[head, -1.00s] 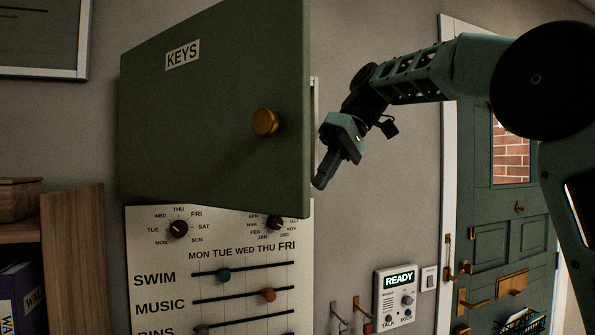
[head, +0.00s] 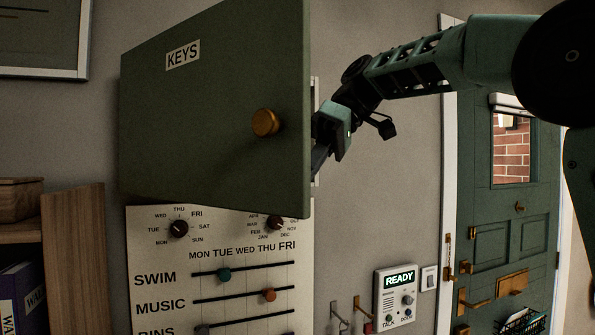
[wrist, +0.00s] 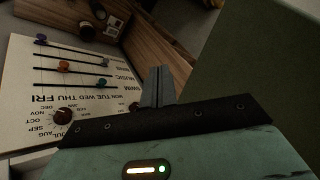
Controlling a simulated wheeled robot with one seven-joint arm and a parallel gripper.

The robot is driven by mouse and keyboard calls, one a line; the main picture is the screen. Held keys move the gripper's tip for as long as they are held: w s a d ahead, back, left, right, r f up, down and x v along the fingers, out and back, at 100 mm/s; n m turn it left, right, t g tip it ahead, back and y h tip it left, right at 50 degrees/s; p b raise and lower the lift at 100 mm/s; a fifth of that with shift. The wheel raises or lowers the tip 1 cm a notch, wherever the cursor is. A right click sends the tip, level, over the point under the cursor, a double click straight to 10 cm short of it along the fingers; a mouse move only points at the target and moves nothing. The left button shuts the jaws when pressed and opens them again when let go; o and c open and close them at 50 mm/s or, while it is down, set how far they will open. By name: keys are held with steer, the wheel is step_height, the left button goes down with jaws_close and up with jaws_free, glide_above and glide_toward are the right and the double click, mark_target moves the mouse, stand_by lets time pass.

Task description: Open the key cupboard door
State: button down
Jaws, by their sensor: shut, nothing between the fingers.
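The key cupboard door (head: 205,125) is a green panel with a KEYS label (head: 183,54) and a round brass knob (head: 265,122). It stands ajar, swung out from the wall, with its free edge on the right. A pale strip of the cupboard body shows behind that edge. My gripper (head: 318,165) is at the free edge, its fingertips partly hidden behind the door. In the wrist view my gripper (wrist: 157,85) is shut and empty, with the green inner side of the door (wrist: 255,75) to the right. I cannot tell whether they touch.
A white panel (head: 235,262) with dials and sliders is below the cupboard. Hooks, an intercom reading READY (head: 396,293) and a light switch (head: 429,279) are to the right. A wooden shelf (head: 72,255) stands at the left. Bare wall lies right of the cupboard.

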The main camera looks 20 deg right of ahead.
steer(key=shift+s+a+f+p, duration=0.15)
steer(key=shift+s+a+p, duration=0.3)
steer(key=shift+s+a, duration=0.35)
steer(key=shift+s+a+f+p, duration=0.1)
steer(key=shift+s+a+p, duration=0.3)
steer(key=shift+s+a, duration=0.35)
steer(key=shift+w+a, duration=0.15)
